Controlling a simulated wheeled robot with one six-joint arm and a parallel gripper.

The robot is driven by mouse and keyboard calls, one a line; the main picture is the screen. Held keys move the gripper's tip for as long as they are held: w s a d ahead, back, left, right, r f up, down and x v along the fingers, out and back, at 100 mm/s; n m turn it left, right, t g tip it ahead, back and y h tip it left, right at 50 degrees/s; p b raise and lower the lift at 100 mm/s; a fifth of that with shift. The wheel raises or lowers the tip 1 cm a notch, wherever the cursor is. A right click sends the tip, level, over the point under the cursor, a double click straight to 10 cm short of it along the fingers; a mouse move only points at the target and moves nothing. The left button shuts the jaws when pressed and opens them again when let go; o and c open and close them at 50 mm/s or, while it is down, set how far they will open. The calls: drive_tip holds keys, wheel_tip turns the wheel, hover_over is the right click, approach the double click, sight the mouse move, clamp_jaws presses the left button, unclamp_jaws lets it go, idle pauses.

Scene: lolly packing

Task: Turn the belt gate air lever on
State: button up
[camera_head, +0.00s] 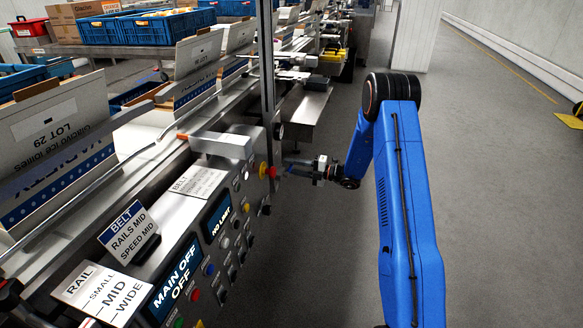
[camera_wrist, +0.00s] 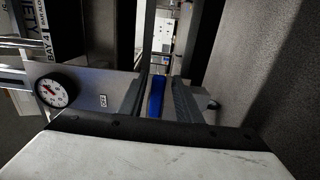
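A blue lever handle (camera_wrist: 156,97) shows between the two fingers of my gripper (camera_wrist: 160,92) in the wrist view. The fingers stand apart on either side of it. I cannot tell whether they press on it. In the head view my gripper (camera_head: 296,166) is at the far end of the control panel, coming in from the right. A small bit of blue (camera_head: 287,171) shows there, mostly hidden by the gripper. The lever's marking and its on or off position are not readable.
A round gauge (camera_wrist: 54,90) and a small label (camera_wrist: 103,100) are left of the fingers. The control panel (camera_head: 190,258) carries several buttons, and a screen reading MAIN OFF (camera_head: 176,279). A vertical metal post (camera_head: 267,70) stands behind the gripper.

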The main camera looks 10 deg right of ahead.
idle(0.3)
drive_tip(key=v, duration=1.7)
drive_tip(key=shift+s+d, duration=0.1)
drive_tip(key=shift+d, duration=0.05)
